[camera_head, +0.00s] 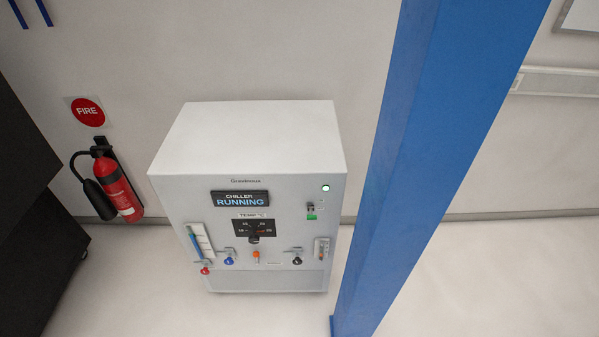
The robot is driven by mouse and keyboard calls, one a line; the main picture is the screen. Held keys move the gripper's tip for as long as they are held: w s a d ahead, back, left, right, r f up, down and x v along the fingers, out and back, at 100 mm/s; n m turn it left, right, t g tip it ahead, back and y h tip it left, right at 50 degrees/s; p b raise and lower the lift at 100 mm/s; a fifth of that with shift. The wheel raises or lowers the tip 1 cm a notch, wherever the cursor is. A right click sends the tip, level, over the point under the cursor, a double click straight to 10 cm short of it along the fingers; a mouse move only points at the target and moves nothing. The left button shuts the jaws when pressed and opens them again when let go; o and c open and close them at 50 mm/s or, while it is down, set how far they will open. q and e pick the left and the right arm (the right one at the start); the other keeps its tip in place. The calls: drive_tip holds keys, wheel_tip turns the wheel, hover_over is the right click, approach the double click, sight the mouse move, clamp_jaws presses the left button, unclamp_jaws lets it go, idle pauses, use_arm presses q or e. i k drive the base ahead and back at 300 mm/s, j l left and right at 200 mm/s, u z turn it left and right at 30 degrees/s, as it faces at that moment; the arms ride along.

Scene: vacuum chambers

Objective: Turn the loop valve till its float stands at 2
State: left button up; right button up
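A white chiller cabinet (250,215) stands against the wall, its display (240,199) reading "CHILLER RUNNING". Low on its front are a blue-handled valve (229,260), an orange fitting (256,256) and a black-handled valve (297,260). At the left is a tall gauge (200,242) with a blue column and a red knob (205,270) beneath it. A smaller gauge (321,249) with a red mark sits at the right. Labels are too small to show which is the loop valve or where its float stands. Neither gripper is in view.
A temperature dial (254,231) and a switch (310,208) are on the cabinet front; a green lamp (325,188) is lit. A blue post (420,150) rises close on the right. A fire extinguisher (117,185) hangs at left beside a dark block (25,180).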

sight(297, 261)
drive_tip(key=j+z, duration=0.25)
drive_tip(key=j, duration=0.3)
drive_tip(key=j+z, duration=0.25)
drive_tip(key=j, duration=0.25)
drive_tip(key=l+u, duration=0.35)
drive_tip(key=l, duration=0.35)
drive_tip(key=l+u, duration=0.3)
drive_tip(key=l, duration=0.4)
drive_tip(key=k+l+u, duration=0.1)
drive_tip(key=l+u, duration=0.25)
drive_tip(key=l, duration=0.35)
drive_tip(key=i+j+z, duration=0.3)
drive_tip(key=i+j, duration=0.15)
drive_tip(key=i+j+z, duration=0.15)
drive_tip(key=j, duration=0.25)
drive_tip(key=i+j+z, duration=0.15)
drive_tip(key=j, duration=0.2)
drive_tip(key=i+j+z, duration=0.1)
drive_tip(key=j, duration=0.25)
drive_tip(key=i+j+z, duration=0.15)
drive_tip(key=j, duration=0.25)
drive_tip(key=i, duration=0.1)
